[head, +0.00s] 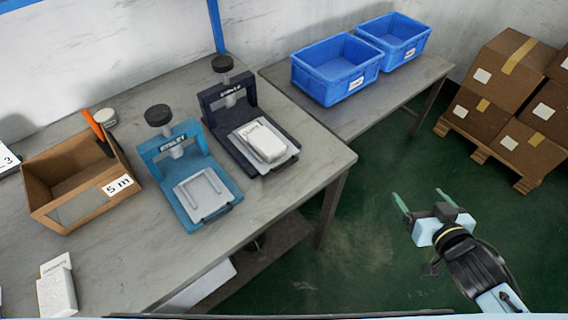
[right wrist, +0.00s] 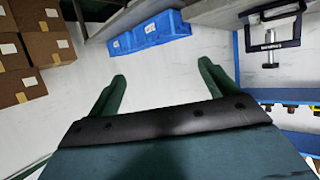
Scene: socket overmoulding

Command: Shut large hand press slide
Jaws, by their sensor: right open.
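Two hand presses stand side by side on the grey workbench. The dark navy press (head: 232,98) has a black knob on top, and its slide (head: 284,165) sticks out at the front with a white block (head: 262,140) on it. The blue press (head: 172,148) also has its slide (head: 203,195) out at the front, with a pale U-shaped insert. The labels are too small to read surely. My right gripper (head: 422,200) is open and empty above the green floor, right of the bench and apart from both presses. My left gripper is not in view.
A brown bin (head: 65,212) marked "5 m" stands left of the presses. Blue crates (head: 338,88) sit on a second table behind. Cardboard boxes (head: 502,65) are stacked on a pallet at right. The bench's front corner (head: 352,158) lies between my right gripper and the presses.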

